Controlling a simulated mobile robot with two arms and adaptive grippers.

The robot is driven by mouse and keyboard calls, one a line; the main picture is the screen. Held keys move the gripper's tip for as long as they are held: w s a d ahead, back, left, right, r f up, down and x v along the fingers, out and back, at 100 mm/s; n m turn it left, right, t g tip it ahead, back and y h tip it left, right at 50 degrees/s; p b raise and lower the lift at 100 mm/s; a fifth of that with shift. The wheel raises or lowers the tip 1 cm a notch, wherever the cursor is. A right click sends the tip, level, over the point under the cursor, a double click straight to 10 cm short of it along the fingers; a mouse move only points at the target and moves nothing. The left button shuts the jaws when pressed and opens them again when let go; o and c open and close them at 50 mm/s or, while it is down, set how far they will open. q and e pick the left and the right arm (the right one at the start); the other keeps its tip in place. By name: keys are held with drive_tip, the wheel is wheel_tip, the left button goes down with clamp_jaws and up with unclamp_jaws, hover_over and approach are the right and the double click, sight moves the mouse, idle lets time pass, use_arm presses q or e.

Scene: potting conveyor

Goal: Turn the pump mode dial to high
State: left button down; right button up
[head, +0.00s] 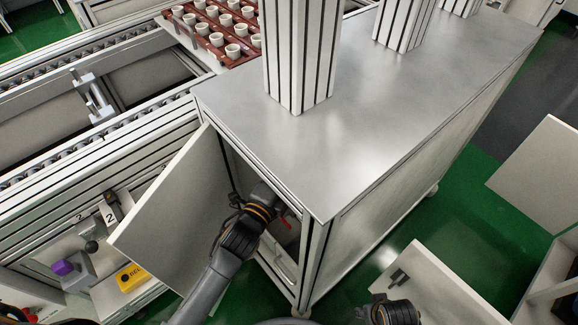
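An open cabinet (318,252) under a grey metal top stands in the middle of the head view, its door (178,205) swung out to the left. My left arm reaches up from the bottom into the opening. Its wrist is at the cabinet mouth, and the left gripper's fingers are hidden inside or behind the wrist. A small red part (284,222) shows just right of the wrist inside the cabinet; I cannot tell what it is or whether the gripper touches it. I cannot make out the pump mode dial.
The open door stands close left of my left arm, and the cabinet's corner post is close right. A purple knob (63,267) and a yellow box (131,277) are at lower left. Another panel with a black handle (398,278) is at lower right. White pots (233,50) stand behind.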

use_arm(q)
drive_tip(key=shift+f+m, duration=0.1)
drive_tip(key=shift+m, duration=0.4)
use_arm(e)
drive_tip(key=shift+w+r, duration=0.2)
drive_tip(key=shift+r, duration=0.4)
drive_tip(key=shift+w+r, duration=0.15)
drive_tip(key=shift+r, duration=0.4)
use_arm(q)
drive_tip(key=c, duration=1.1)
unclamp_jaws()
drive_tip(key=shift+s, duration=0.1)
drive_tip(key=v, duration=1.1)
drive_tip(key=shift+s+a+f, duration=0.15)
drive_tip(key=shift+s, duration=0.25)
